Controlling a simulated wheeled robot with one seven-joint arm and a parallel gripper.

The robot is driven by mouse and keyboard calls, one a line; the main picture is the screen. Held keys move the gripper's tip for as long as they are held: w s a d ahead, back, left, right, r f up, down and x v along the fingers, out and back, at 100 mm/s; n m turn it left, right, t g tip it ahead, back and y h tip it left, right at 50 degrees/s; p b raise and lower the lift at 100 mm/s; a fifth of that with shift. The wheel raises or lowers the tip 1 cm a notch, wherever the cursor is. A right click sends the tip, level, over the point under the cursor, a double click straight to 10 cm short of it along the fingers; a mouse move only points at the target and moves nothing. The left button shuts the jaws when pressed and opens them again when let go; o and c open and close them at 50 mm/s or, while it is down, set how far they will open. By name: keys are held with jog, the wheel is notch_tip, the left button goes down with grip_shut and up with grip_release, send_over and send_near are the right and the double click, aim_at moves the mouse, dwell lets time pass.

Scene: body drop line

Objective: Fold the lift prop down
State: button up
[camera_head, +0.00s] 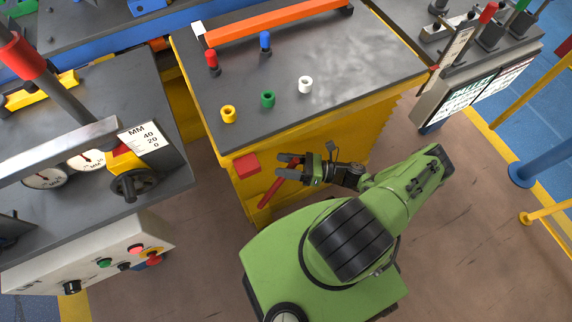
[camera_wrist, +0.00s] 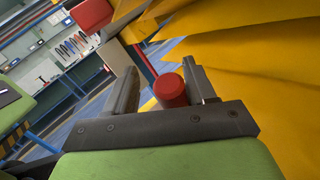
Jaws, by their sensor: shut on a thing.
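The lift prop appears to be the slanted red bar (camera_head: 270,192) at the front left corner of the yellow lift table (camera_head: 340,156). Its lower end leans down to the left, and its upper end is at my gripper (camera_head: 282,166). In the wrist view, the round red end of the bar (camera_wrist: 171,89) sits between the fingers of my gripper (camera_wrist: 160,72), which is shut on it. A red block (camera_head: 246,165) is fixed at the table's corner; a red block also shows at the top of the wrist view (camera_wrist: 91,13). The bar's far end is hidden in the wrist view.
The grey table top (camera_head: 350,70) carries an orange bar (camera_head: 280,22) and several coloured pegs. A gauge console (camera_head: 90,170) stands at the left, another station (camera_head: 470,85) at the right. Yellow folded panels (camera_wrist: 250,70) lie close beside my gripper. Brown floor (camera_head: 470,220) is open at the right.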

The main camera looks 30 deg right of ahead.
jog(key=shift+s+d+f+b, duration=0.1)
jog(key=shift+s+d+b, duration=0.35)
jog(key=shift+d, duration=0.15)
jog(key=r+b+v, duration=0.2)
jog(key=b+v, duration=0.1)
jog(key=v, duration=1.3)
jog(key=shift+d+b, duration=0.3)
jog(key=shift+d, duration=0.1)
jog(key=shift+r, duration=0.1)
